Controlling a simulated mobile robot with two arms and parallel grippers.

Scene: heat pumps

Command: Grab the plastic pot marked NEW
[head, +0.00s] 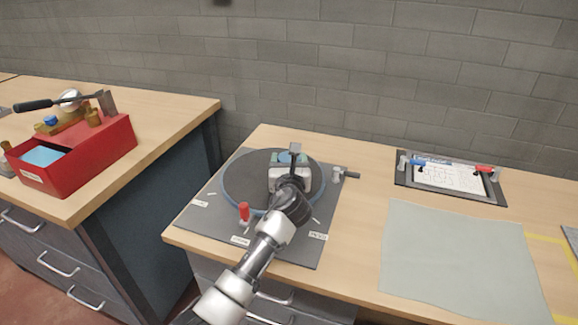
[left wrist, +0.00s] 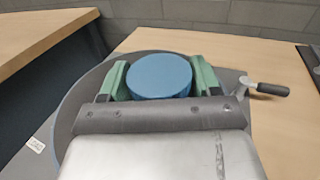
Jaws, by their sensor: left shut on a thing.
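A round blue-topped pot (left wrist: 160,76) sits between the green fingers of my left gripper (left wrist: 160,82) in the left wrist view. The fingers are shut on its two sides. In the head view my left gripper (head: 289,158) is over the round turntable plate (head: 240,180), and a bit of the blue top shows between its fingers. The pot's side is hidden, and I cannot read a NEW mark on it. I cannot tell whether its bottom touches the plate. My right gripper is not in view.
The dark board under the plate carries a red-topped post (head: 244,212), a lever clamp (head: 340,174) and small labels. A grey-green mat (head: 455,260) and a clipboard (head: 450,178) lie to the right. A red toolbox (head: 85,160) stands on the left bench.

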